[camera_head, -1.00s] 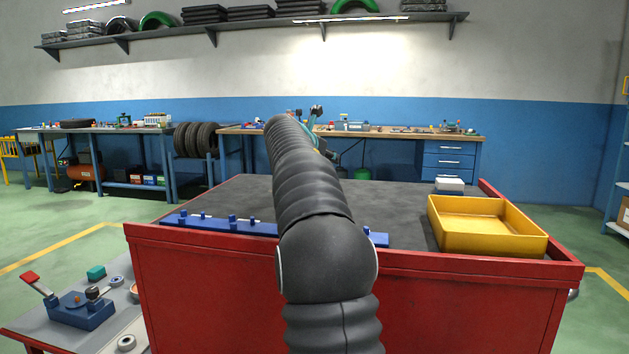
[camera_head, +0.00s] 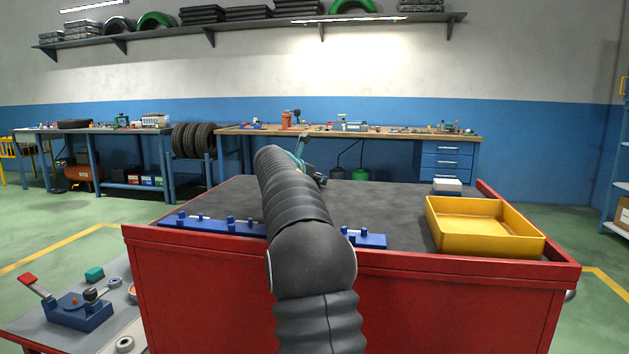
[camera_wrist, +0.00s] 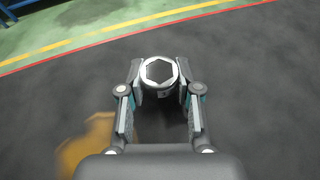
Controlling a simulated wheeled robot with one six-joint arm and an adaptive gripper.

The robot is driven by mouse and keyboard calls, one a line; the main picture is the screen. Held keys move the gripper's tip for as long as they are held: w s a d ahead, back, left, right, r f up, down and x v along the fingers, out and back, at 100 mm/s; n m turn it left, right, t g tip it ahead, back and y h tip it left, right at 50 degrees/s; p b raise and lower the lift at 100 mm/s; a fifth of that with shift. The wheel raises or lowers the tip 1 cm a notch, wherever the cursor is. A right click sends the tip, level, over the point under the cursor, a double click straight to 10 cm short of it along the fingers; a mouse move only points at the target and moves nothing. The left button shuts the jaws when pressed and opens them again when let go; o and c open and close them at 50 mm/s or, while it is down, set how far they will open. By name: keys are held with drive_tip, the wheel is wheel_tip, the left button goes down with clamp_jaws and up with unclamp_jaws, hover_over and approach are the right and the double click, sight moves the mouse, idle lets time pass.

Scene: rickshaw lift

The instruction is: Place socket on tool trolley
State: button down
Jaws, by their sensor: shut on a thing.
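The socket (camera_wrist: 158,72) is a metal ring with a hexagonal opening. In the wrist view it sits between the fingertips of my gripper (camera_wrist: 159,84), which is shut on it. Behind it in that view is the dark top of the red tool trolley, whose dark surface (camera_head: 390,208) also shows in the head view. I cannot tell whether the socket touches that surface. In the head view my dark arm reaches over the trolley and hides most of the gripper; the socket cannot be made out there.
A yellow tray (camera_head: 485,240) stands at the trolley's right. A blue rail with pegs (camera_head: 212,226) lies along its front edge, partly behind my arm. A small white box (camera_head: 447,186) is at the back right. The middle of the top is clear. A side table (camera_head: 100,335) stands lower left.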

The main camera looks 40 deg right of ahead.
drive_tip(key=shift+f, duration=0.15)
drive_tip(key=c, duration=0.8)
unclamp_jaws()
drive_tip(key=shift+r, duration=0.2)
drive_tip(key=v, duration=1.2)
drive_tip(key=shift+b, duration=0.35)
